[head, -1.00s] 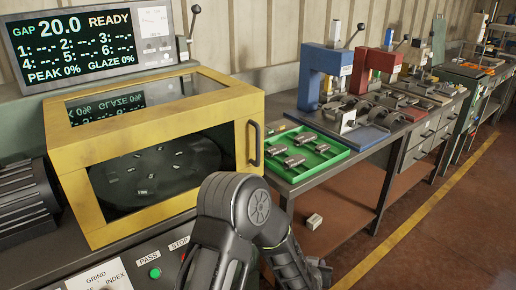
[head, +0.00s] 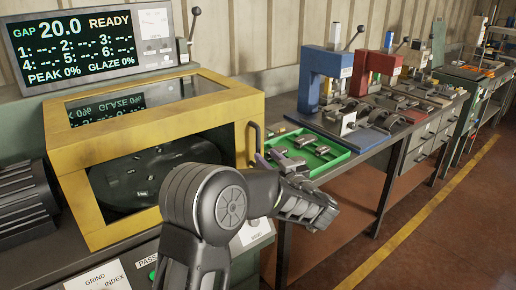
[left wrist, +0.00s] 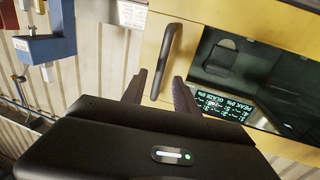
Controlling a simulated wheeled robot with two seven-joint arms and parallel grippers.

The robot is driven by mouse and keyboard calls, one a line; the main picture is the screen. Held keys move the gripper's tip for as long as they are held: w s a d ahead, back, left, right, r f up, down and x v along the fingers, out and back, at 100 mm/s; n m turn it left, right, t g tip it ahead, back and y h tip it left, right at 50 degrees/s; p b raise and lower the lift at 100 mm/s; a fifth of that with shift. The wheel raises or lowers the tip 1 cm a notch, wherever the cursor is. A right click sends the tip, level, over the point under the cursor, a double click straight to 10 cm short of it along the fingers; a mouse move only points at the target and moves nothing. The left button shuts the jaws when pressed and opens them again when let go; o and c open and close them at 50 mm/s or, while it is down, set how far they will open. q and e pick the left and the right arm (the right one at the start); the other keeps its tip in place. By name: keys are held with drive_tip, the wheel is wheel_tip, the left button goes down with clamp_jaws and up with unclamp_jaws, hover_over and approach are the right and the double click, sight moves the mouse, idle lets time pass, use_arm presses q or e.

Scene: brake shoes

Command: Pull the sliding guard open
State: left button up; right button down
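The sliding guard is a yellow frame with a dark window (head: 120,200) at the left of the head view, and it looks closed. Its dark upright bar handle (head: 253,143) is on the right end of the front. The handle (left wrist: 166,58) shows in the left wrist view, with the yellow frame behind it. My right gripper is not in view.
A green tray (head: 335,160) with metal parts lies on the bench just beyond my left gripper. Blue (head: 318,75) and red (head: 382,72) presses stand farther back. A display (head: 90,45) sits above the guard. The floor at the right is clear.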

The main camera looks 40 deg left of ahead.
sight(259, 149)
use_arm(q)
drive_tip(key=x, duration=0.6)
drive_tip(key=shift+w+a+p, duration=0.15)
drive_tip(key=shift+a+p, duration=0.2)
drive_tip(key=shift+p, duration=0.05)
drive_tip(key=shift+c, duration=0.5)
clamp_jaws()
idle(0.5)
